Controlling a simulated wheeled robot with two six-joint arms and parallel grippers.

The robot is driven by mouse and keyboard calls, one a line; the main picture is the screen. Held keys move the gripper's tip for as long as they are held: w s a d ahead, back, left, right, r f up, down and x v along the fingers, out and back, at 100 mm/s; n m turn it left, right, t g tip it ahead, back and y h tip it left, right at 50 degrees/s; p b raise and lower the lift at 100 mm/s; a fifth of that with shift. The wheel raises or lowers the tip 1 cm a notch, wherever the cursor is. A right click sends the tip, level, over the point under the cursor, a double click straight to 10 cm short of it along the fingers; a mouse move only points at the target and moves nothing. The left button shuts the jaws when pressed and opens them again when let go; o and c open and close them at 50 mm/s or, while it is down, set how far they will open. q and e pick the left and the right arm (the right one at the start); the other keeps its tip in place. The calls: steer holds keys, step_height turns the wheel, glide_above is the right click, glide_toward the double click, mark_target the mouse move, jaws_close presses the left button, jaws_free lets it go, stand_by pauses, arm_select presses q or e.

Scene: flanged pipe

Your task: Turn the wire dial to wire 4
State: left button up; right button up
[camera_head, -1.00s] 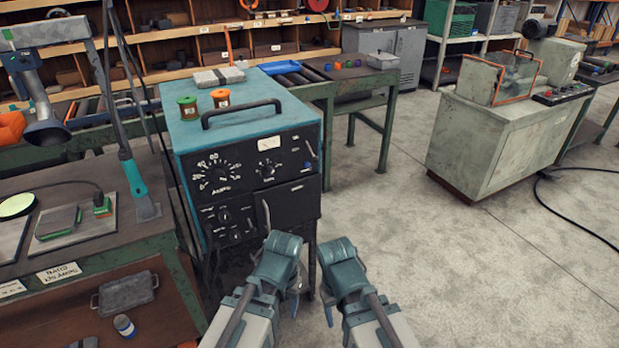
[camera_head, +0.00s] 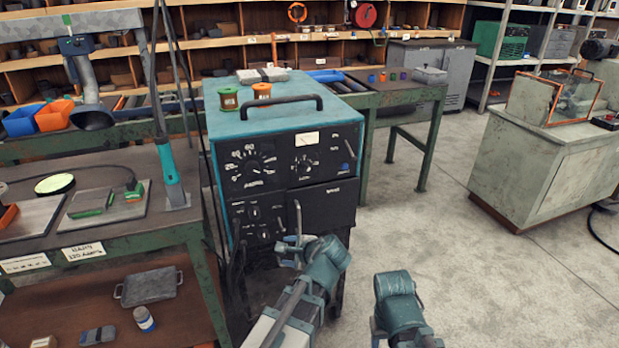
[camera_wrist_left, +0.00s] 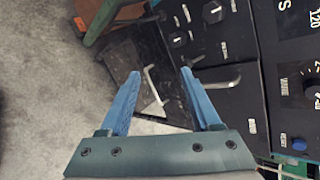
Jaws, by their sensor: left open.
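A teal machine (camera_head: 285,115) with a black front panel carries a large numbered dial (camera_head: 250,165) at upper left and a smaller dial (camera_head: 305,165) to its right. Several small knobs (camera_head: 253,212) sit on the lower left panel. I cannot read which dial is the wire dial, nor its setting. My left gripper (camera_head: 288,252) is in front of the lower panel, near the upright handle (camera_head: 298,217). In the left wrist view its blue fingers (camera_wrist_left: 160,73) are open and empty, with panel knobs (camera_wrist_left: 180,40) beyond them. My right gripper (camera_head: 395,320) is low at right; its fingers are unclear.
A green workbench (camera_head: 130,235) with plates and a lamp stand is close on the left. Two spools (camera_head: 262,91) and a handle stand on the machine top. A green table (camera_head: 400,95) is behind.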

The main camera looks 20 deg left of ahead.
arm_select(q)
steer(key=w+d+r+m+t+y, duration=0.25)
steer(key=w+r+m+t, duration=0.2)
steer(key=r+m, duration=0.25)
steer(key=m+t, duration=0.4)
steer(key=m, duration=0.4)
glide_toward(307, 170)
steer(key=shift+h, duration=0.35)
steer(key=x, duration=0.8)
steer(key=shift+w+a+r, duration=0.1)
steer(key=shift+a, duration=0.2)
jaws_close()
